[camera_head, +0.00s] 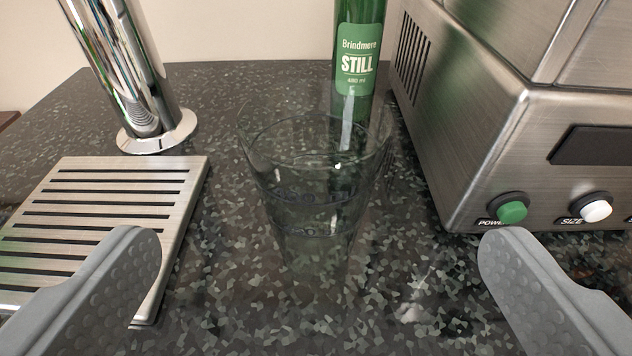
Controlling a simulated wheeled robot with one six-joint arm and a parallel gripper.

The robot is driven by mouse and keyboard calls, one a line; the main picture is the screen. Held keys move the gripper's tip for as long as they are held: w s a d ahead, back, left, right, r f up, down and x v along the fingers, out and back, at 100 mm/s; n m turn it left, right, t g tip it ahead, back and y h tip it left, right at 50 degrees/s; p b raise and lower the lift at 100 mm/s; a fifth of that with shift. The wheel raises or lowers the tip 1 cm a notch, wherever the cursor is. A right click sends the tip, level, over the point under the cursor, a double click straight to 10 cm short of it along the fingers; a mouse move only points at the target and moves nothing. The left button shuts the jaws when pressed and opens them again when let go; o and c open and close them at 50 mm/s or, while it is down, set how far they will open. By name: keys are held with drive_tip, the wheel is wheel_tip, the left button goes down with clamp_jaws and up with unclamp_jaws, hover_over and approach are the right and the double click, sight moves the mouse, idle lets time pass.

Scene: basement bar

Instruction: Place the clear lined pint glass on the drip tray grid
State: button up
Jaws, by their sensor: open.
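The clear lined pint glass (312,195) stands upright on the dark speckled counter in the middle of the view. Faint lines and markings show on its wall. My gripper (320,250) is open and empty, with one grey padded finger at the lower left and the other at the lower right. The glass is beyond the fingertips, in the gap between them, with no visible contact. The drip tray grid (125,166), a slotted steel plate, lies on the counter at the left. My left finger covers part of its near right side.
A chrome tap column (125,70) stands behind the tray. A green bottle (357,60) labelled STILL is close behind the glass. A steel machine (470,130) with buttons fills the right side. Bare counter (235,240) lies between tray and glass.

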sight(319, 182)
drive_tip(key=shift+x, duration=3.2)
drive_tip(key=shift+w, duration=0.1)
drive_tip(key=shift+x, duration=2.5)
drive_tip(key=shift+a, duration=0.1)
drive_tip(key=c, duration=1.8)
drive_tip(key=shift+r, duration=0.1)
